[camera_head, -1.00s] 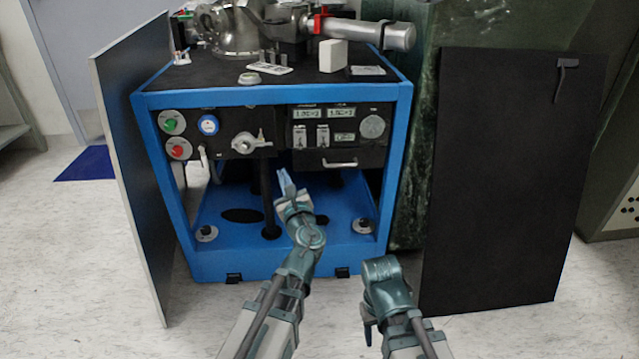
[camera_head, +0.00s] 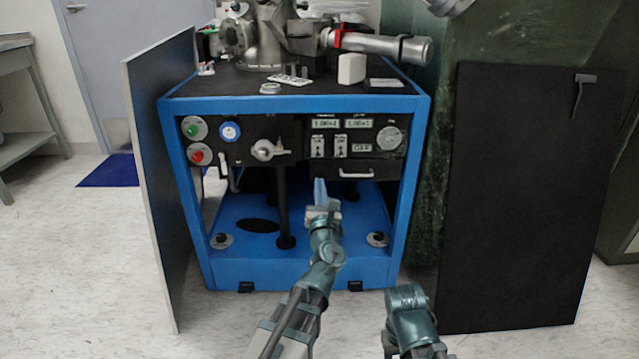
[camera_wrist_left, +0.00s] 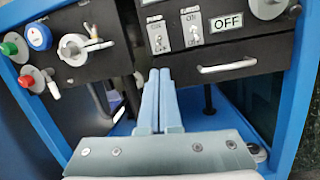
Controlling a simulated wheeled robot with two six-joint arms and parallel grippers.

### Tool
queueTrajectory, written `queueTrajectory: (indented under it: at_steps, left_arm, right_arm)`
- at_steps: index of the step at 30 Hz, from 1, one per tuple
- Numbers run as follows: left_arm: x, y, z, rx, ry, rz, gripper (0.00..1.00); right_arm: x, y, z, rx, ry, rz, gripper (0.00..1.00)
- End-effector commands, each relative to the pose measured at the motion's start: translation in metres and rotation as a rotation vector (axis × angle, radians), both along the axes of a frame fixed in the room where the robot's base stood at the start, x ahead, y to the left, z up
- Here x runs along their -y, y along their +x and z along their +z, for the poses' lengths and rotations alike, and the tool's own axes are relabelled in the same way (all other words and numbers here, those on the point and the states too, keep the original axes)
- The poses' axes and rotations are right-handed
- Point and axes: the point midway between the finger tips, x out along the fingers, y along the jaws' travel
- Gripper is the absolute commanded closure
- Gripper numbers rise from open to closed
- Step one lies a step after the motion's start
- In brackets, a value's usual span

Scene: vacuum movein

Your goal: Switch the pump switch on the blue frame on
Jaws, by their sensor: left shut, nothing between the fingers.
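The blue frame (camera_head: 300,104) stands ahead with a black control panel across its upper front. Two small toggle switches on white plates sit side by side on the panel, a left one (camera_head: 317,146) and a right one (camera_head: 341,146). They also show in the left wrist view, as the left switch (camera_wrist_left: 158,37) and the right switch (camera_wrist_left: 191,29), each plate marked ON at the top. A label beside them (camera_wrist_left: 226,22) reads OFF. My left gripper (camera_head: 320,184) is shut and empty, below the switches and left of the drawer handle. Its fingers (camera_wrist_left: 160,75) point at the panel's lower edge. My right gripper is hidden.
A handle (camera_head: 356,175) sticks out below the switches. A valve knob (camera_head: 265,149) and green and red buttons (camera_head: 195,128) lie to the left. Grey and black loose panels (camera_head: 540,200) flank the frame. Floor in front is bare.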

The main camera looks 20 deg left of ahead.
Motion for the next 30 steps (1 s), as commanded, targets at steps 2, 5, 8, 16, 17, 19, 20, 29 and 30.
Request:
queueTrajectory:
  at_steps: [2, 5, 8, 16, 17, 19, 20, 29, 30]
  left_arm:
    - [-0.004, 0.013, 0.003, 0.000, 0.000, 0.001, 1.00]
    - [-0.008, 0.028, 0.007, 0.000, 0.000, 0.001, 1.00]
    - [-0.014, 0.044, 0.011, 0.000, 0.000, 0.002, 1.00]
    - [-0.027, 0.079, 0.017, 0.001, -0.001, 0.001, 1.00]
    - [-0.027, 0.080, 0.018, 0.001, -0.001, 0.001, 1.00]
    - [-0.028, 0.081, 0.018, 0.001, -0.001, 0.001, 1.00]
    - [-0.028, 0.082, 0.018, 0.001, -0.001, 0.000, 1.00]
    - [-0.028, 0.081, 0.018, -0.001, -0.001, 0.000, 1.00]
    - [-0.028, 0.080, 0.018, -0.003, -0.002, 0.000, 1.00]
  right_arm:
    - [0.000, 0.000, 0.003, 0.000, 0.000, 0.000, 0.50]
    - [0.000, 0.000, 0.007, 0.000, 0.000, 0.000, 0.50]
    - [0.000, 0.000, 0.011, 0.000, 0.000, 0.000, 0.50]
    - [0.000, 0.000, 0.017, 0.000, 0.000, 0.000, 0.50]
    - [0.000, 0.000, 0.018, 0.000, 0.000, 0.000, 0.50]
    - [0.000, 0.000, 0.018, 0.000, 0.000, 0.000, 0.50]
    - [0.000, 0.000, 0.017, 0.000, 0.000, 0.000, 0.50]
    - [0.000, 0.000, 0.018, 0.000, 0.000, 0.000, 0.50]
    - [0.000, 0.000, 0.019, 0.000, 0.000, 0.000, 0.50]
